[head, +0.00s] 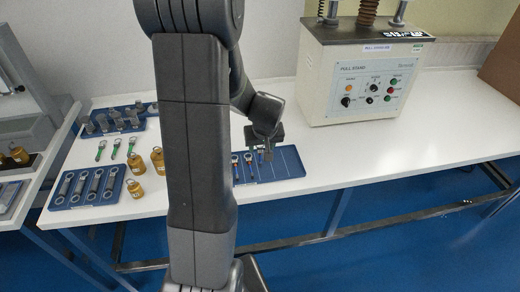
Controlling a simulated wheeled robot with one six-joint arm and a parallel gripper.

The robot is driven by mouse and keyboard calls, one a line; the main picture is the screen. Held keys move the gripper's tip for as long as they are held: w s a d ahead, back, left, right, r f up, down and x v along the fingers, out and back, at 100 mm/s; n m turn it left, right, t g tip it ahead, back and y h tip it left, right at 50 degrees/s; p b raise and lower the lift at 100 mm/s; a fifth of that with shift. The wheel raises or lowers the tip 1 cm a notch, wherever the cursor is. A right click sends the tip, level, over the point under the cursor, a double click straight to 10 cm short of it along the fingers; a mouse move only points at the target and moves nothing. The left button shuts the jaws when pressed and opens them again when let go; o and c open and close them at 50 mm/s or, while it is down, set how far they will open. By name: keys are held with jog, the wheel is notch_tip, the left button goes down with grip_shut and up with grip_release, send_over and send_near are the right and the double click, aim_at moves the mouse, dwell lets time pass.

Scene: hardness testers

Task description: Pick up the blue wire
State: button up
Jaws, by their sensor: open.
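A blue tray (290,166) lies on the white table, partly behind my arm. Thin wires with ring ends lie in its left part. One wire with blue on it (248,164) shows just left of my gripper; its exact colours are too small to be sure of. Another wire (235,168) lies at the edge of my arm, partly hidden. My gripper (268,156) is above the tray, close to the wires, with its jaws open and pointing down. I see nothing held in it, and cannot tell if it touches a wire.
Several wires with green parts (115,149) lie at left, beside brass weights (135,164). A blue tray of ring-ended metal parts (118,186) and a tray of metal blocks (92,124) are also there. A pull stand (357,84) stands behind. The table's right (420,135) is clear.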

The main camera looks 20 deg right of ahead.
aim_at(260, 150)
jog(key=shift+a+p+x, duration=0.15)
jog(key=shift+x, duration=1.1)
jog(key=shift+a+p+x, duration=0.1)
jog(key=shift+p+x, duration=0.05)
jog(key=shift+x, duration=1.1)
jog(key=shift+s, duration=0.2)
jog(key=c, duration=1.1)
jog(key=shift+o, duration=0.2)
